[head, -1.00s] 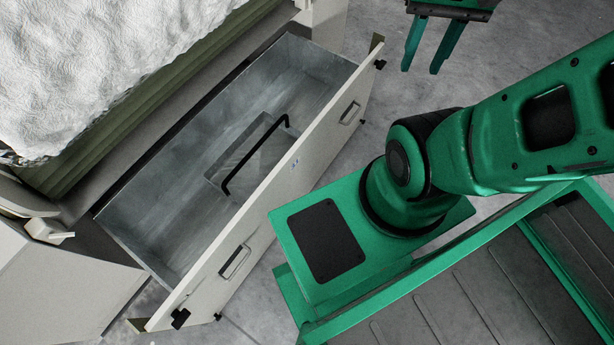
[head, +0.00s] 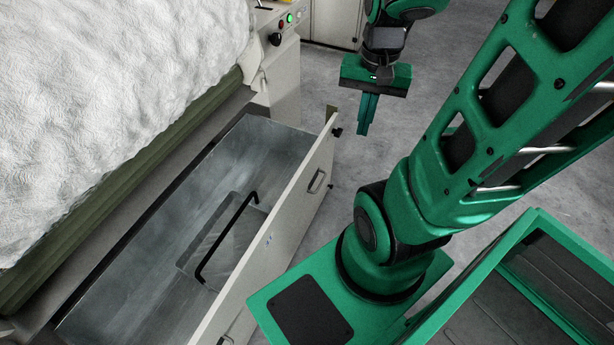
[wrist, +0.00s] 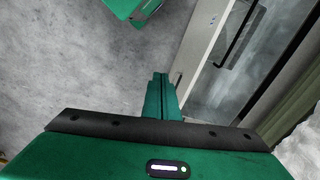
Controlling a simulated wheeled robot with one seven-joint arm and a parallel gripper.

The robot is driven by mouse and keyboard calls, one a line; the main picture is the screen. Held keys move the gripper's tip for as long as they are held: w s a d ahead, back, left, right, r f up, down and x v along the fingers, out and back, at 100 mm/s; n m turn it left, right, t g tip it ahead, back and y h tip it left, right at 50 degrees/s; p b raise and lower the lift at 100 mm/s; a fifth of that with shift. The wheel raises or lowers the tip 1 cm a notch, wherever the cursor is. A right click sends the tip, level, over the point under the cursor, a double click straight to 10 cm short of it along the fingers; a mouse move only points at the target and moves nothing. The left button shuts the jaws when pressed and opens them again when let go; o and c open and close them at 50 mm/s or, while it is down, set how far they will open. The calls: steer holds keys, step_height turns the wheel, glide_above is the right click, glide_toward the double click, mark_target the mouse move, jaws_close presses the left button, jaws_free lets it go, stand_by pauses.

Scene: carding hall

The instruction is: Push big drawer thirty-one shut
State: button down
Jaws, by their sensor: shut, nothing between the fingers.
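The big drawer (head: 272,247) stands pulled out from the machine at the left of the head view. Its pale front panel has two dark-rimmed handles, and a metal lid or plate with a black bar handle (head: 228,236) lies inside it. In the wrist view the drawer front (wrist: 205,45) runs along the right. My gripper (head: 365,115) is shut and empty, pointing down beyond the drawer's far front corner, apart from the panel in the head view. Its closed fingers also show in the wrist view (wrist: 160,95), just left of the panel. The drawer's number is not readable.
White fibre (head: 110,110) lies over the machine above the drawer. A control panel (head: 285,20) with a green button stands at the back. My green base fills the lower right. Grey concrete floor (head: 430,90) is clear around my gripper.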

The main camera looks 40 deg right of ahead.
steer(key=w+d+f+m+t+y, duration=0.1)
steer(key=w+d+f+m, duration=0.1)
steer(key=w+f+m, duration=0.45)
steer(key=w+d+f+m+t, duration=0.1)
steer(key=w+d+f+m, duration=0.2)
steer(key=f+m, duration=0.6)
steer(key=w+d+f+m+t+y, duration=0.15)
steer(key=w+f+m, duration=0.35)
steer(key=f, duration=0.6)
steer(key=w+a+f, duration=0.3)
steer(key=w+f, duration=0.3)
steer(key=f, duration=0.2)
steer(key=shift+w+f, duration=0.25)
steer(key=shift+f, duration=0.15)
steer(key=shift+a+n, duration=0.1)
steer(key=shift+n, duration=0.15)
